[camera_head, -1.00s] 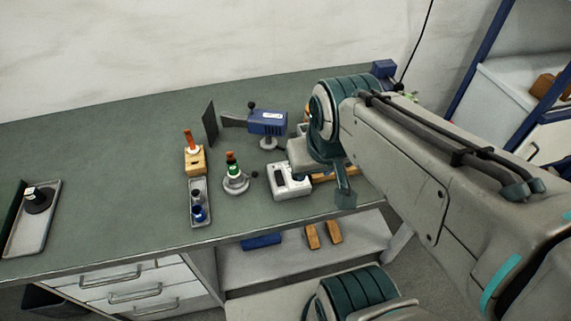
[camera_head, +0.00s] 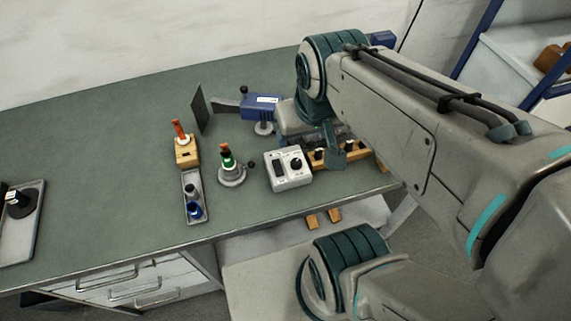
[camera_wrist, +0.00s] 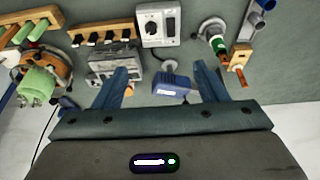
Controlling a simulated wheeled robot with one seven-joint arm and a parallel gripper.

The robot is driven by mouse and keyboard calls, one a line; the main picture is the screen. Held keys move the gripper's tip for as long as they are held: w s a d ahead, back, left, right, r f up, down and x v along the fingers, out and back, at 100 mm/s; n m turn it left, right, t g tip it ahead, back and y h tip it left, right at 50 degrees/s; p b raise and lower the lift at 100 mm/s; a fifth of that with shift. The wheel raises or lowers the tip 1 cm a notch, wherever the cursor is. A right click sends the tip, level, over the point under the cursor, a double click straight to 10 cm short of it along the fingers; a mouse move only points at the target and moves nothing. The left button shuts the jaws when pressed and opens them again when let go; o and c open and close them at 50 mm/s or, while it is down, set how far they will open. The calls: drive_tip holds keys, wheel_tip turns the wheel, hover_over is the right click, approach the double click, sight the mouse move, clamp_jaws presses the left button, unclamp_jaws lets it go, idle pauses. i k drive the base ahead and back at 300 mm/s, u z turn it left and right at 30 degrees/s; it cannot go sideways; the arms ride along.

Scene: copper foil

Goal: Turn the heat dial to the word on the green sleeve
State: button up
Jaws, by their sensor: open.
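A white control box (camera_head: 289,170) with a round black dial (camera_head: 295,163) and a dark slot stands near the bench's front edge. The box (camera_wrist: 158,38) and the dial (camera_wrist: 151,27) also show at the top of the wrist view. A green sleeve (camera_head: 228,161) is on an upright item in a round grey stand, left of the box. The sleeve also shows in the wrist view (camera_wrist: 217,44); any word on it is too small to read. My gripper (camera_wrist: 161,76) is open and empty, above and behind the box, apart from the dial. The arm partly hides it in the head view.
A blue device (camera_head: 261,106) on a stand is behind the box and between my fingers in the wrist view. A wooden rack (camera_head: 340,155) is right of the box. A wooden block (camera_head: 187,152) and grey tray (camera_head: 186,205) are left. The left bench is mostly clear.

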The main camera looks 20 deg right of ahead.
sight(295, 163)
drive_tip(key=z, duration=1.1)
drive_tip(key=k, duration=0.95)
drive_tip(key=u, duration=1.05)
drive_tip(key=i, duration=0.5)
drive_tip(key=u, duration=0.05)
